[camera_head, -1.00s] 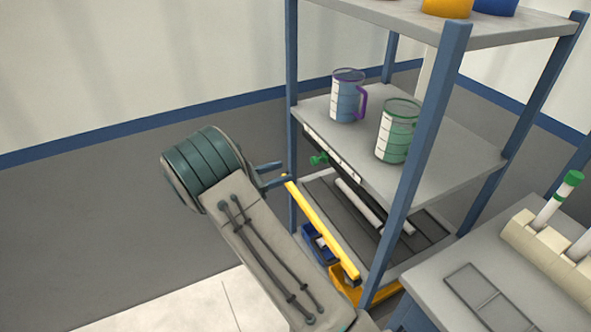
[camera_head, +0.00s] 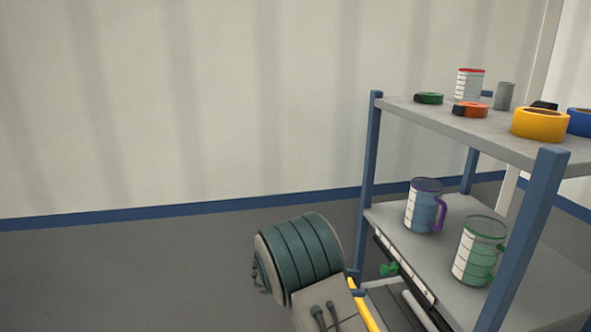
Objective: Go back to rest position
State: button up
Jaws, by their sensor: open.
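My arm rises from the bottom edge, with its dark green ribbed joint (camera_head: 300,255) left of the shelf rack. My gripper (camera_head: 356,282) shows only as small blue-grey finger parts at the joint's right side, close to the rack's near left post. The fingers are apart and I see nothing between them. Part of a white pipe (camera_head: 413,309) shows on the lower shelf level at the bottom of the view. The rest of that level is cut off.
The rack's middle shelf (camera_head: 395,225) holds a purple-handled jug (camera_head: 424,206) and a green jug (camera_head: 478,250). The top shelf (camera_head: 415,110) holds tape rolls, including a yellow one (camera_head: 540,123), and a red-rimmed container (camera_head: 469,84). A yellow bar (camera_head: 364,305) stands near the gripper. The left floor is clear.

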jog(key=s+r+m+y, duration=0.4)
jog(key=s+m+y, duration=0.4)
jog(key=s, duration=0.5)
jog(key=s+r+m+t+y, duration=0.1)
jog(key=s+r+m+y, duration=0.3)
jog(key=s, duration=0.9)
jog(key=shift+s+m+t+y, duration=0.25)
jog(key=shift+m+y, duration=1.65)
jog(key=shift+m, duration=1)
jog(key=shift+c, duration=0.9)
jog(key=shift+f, duration=0.1)
jog(key=shift+c, duration=0.2)
